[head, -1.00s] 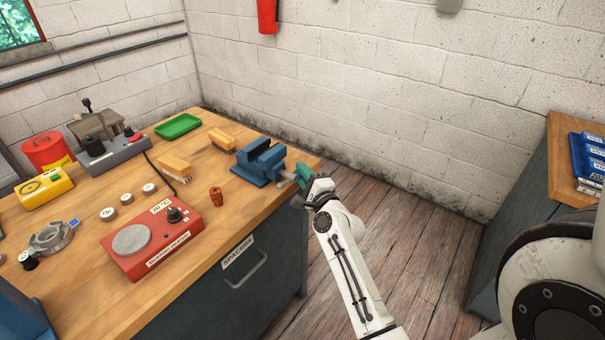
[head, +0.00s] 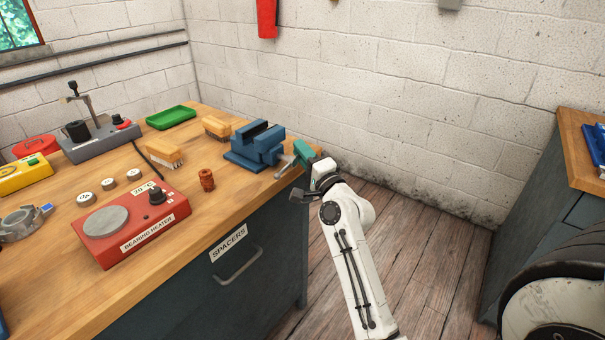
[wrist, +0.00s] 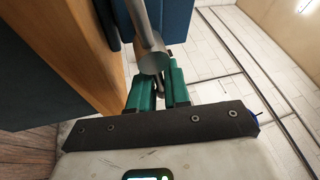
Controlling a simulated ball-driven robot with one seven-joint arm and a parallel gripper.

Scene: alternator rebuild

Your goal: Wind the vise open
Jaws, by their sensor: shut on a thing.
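The blue vise (head: 250,150) stands at the far right corner of the wooden bench. Its grey metal screw and handle (head: 284,166) stick out past the bench's right edge. My gripper (head: 297,156), with green fingers, is at this end of the vise. In the wrist view the round steel screw (wrist: 150,45) comes down from the top, and a thin bar (wrist: 155,76) lies between the green fingers (wrist: 159,92). The gripper is shut on the vise handle. The width of the gap between the vise jaws is hard to tell.
Two brushes (head: 164,154), a copper-coloured part (head: 206,180) and a red bearing heater (head: 130,225) stand left of the vise. A green tray (head: 171,117) lies behind. The brick wall (head: 400,100) is beyond; open floor (head: 410,260) lies right of the bench.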

